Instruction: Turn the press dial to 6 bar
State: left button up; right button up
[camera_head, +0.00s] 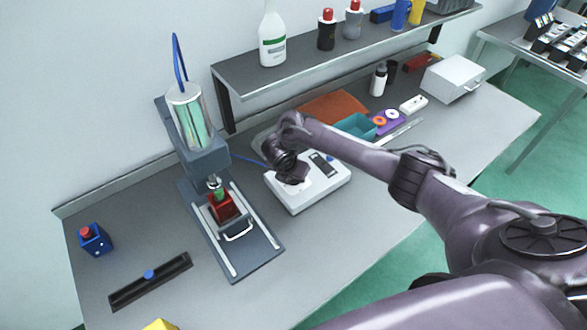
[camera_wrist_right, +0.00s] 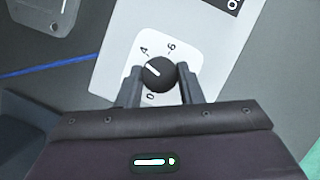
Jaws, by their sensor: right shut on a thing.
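The press dial (camera_wrist_right: 159,74) is a round black knob with a white pointer line, on a white scale plate (camera_wrist_right: 187,47). The figures 4, 6 and 0 show around it; the stretch beside the left finger is hidden. The pointer aims up and left, short of the 4. My right gripper (camera_wrist_right: 160,84) is shut on the dial, one finger on each side. In the head view, my right gripper (camera_head: 291,179) is over the white control box (camera_head: 305,196) and hides the dial. My left gripper is not in view.
The press (camera_head: 203,160) stands left of the box, with a red fixture (camera_head: 222,207) under its ram. A blue button box (camera_head: 95,239) and a dark slotted rail (camera_head: 150,281) lie further left. A shelf (camera_head: 300,76) with bottles hangs behind.

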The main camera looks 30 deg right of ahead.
jog(key=m, duration=0.1)
jog(key=m+g, duration=0.1)
jog(key=m, duration=0.1)
jog(key=shift+w+a+r+h+p, duration=0.1)
jog(key=shift+w+h+p, duration=0.05)
jog(key=shift+h+p, duration=0.2)
jog(key=m+g, duration=0.1)
jog(key=m, duration=0.2)
jog(key=shift+w+m, duration=0.1)
jog(key=shift+m, duration=0.2)
jog(key=m+g, duration=0.2)
jog(key=m, duration=0.2)
jog(key=shift+w, duration=0.1)
jog(key=shift+m+g, duration=0.7)
jog(key=shift+m, duration=1.2)
jog(key=shift+w+b, duration=0.1)
jog(key=shift+b, duration=0.2)
jog(key=o, duration=1)
jog(key=shift+c, duration=0.2)
